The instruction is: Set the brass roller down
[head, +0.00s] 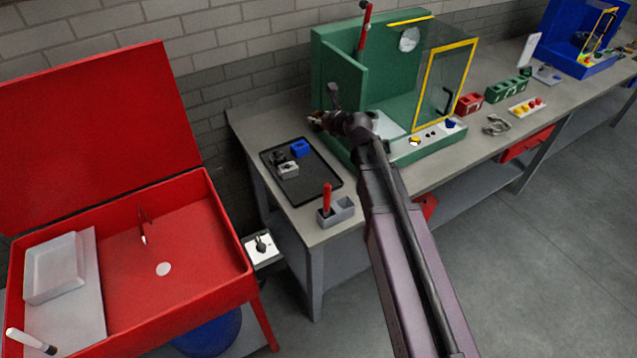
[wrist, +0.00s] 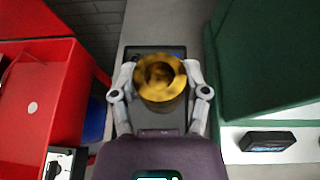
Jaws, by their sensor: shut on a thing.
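The brass roller (wrist: 161,99) is a short gold cylinder with a round bore, seen nearly end-on in the wrist view. My gripper (wrist: 160,82) is shut on it, one finger on each side. In the head view my gripper (head: 319,120) is above the bench, left of the green machine's front; the roller is small and hard to make out there. Below the roller in the wrist view is the black tray (wrist: 133,58), largely covered by the roller and fingers. In the head view the tray (head: 318,186) lies on the bench.
The tray carries a blue block (head: 300,148), a grey block (head: 288,170) and a dark part. A grey holder (head: 343,209) with a red-handled tool stands at the bench's front. The green machine (head: 342,75) rises at right; a red open-lidded cabinet (head: 190,250) stands left.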

